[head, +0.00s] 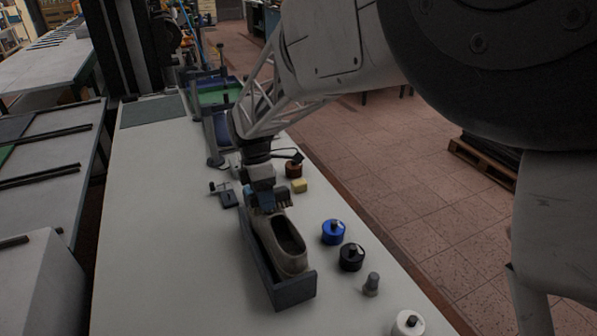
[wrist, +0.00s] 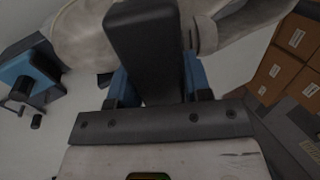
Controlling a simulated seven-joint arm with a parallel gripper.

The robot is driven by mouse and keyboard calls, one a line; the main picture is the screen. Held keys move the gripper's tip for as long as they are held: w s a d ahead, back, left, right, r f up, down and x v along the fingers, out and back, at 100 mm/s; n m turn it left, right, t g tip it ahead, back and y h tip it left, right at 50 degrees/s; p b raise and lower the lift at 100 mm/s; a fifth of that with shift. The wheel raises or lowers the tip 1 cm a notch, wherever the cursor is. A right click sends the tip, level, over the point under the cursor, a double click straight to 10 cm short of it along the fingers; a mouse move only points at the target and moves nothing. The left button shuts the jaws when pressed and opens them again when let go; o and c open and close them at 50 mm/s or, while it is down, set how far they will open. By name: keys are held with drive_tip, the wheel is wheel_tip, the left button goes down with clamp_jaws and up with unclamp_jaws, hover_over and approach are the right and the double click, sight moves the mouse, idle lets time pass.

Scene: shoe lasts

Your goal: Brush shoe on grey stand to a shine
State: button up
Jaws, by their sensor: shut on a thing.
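A grey-beige shoe (head: 286,262) rests on a dark grey stand (head: 292,291) near the middle of the white table in the head view. My gripper (head: 266,199) is low over the far end of the shoe. Its blue fingers are shut on a dark block, apparently the brush (wrist: 146,45), which shows between the fingers in the wrist view. A pale, rounded surface, apparently the shoe (wrist: 85,35), lies close behind the brush there. My gripper hides the shoe's far end in the head view. I cannot tell whether the brush touches the shoe.
Right of the stand are a blue tin (head: 333,233), a black tin (head: 351,257), a small grey bottle (head: 371,284) and a white tin (head: 408,324). A yellow block (head: 300,186) and brown pot (head: 294,169) sit behind. A small dark clamp-like device (head: 228,199) stands left. The table's near left is clear.

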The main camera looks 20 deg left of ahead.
drive_tip(key=shift+a, duration=0.1)
idle(0.3)
drive_tip(key=shift+w+a+f, duration=0.35)
drive_tip(key=shift+w+a, duration=0.1)
drive_tip(key=shift+w, duration=0.05)
drive_tip(key=shift+w+a+f, duration=0.4)
drive_tip(key=shift+w+a, duration=0.05)
drive_tip(key=shift+w, duration=0.05)
idle(0.5)
drive_tip(key=shift+w+a+f, duration=0.2)
drive_tip(key=shift+w+a, duration=0.35)
drive_tip(key=shift+a, duration=0.05)
drive_tip(key=shift+w+a+f, duration=0.35)
drive_tip(key=shift+w+a, duration=0.15)
drive_tip(key=shift+w, duration=0.05)
